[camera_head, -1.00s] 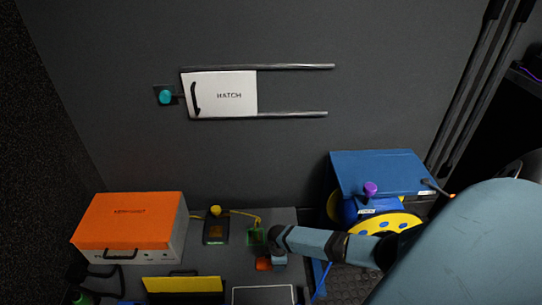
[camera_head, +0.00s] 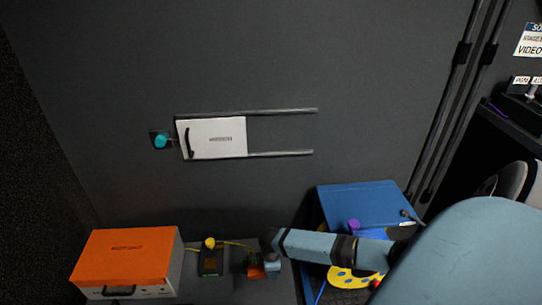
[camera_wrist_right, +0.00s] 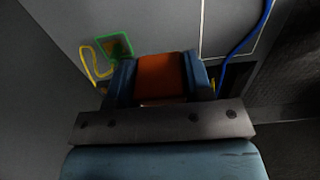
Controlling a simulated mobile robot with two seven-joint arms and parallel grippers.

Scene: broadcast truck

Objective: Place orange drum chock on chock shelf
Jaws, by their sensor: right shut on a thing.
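The orange drum chock (camera_head: 256,272) is held between the fingers of my right gripper (camera_head: 268,266) over the counter. In the right wrist view the chock (camera_wrist_right: 161,76) sits as an orange block between the two blue fingers of the gripper (camera_wrist_right: 161,80), which are shut on it. A green-framed item (camera_wrist_right: 115,46) lies just past the left finger there; it is partly hidden behind the gripper in the head view. I cannot pick out the chock shelf for certain. My left gripper is not in view.
An orange-lidded case (camera_head: 126,255) stands at left on the counter. A dark device with a yellow knob (camera_head: 209,244) lies beside it. At right are a blue panel (camera_head: 370,203) and a yellow spotted drum (camera_head: 345,277). A white hatch (camera_head: 218,138) is on the wall.

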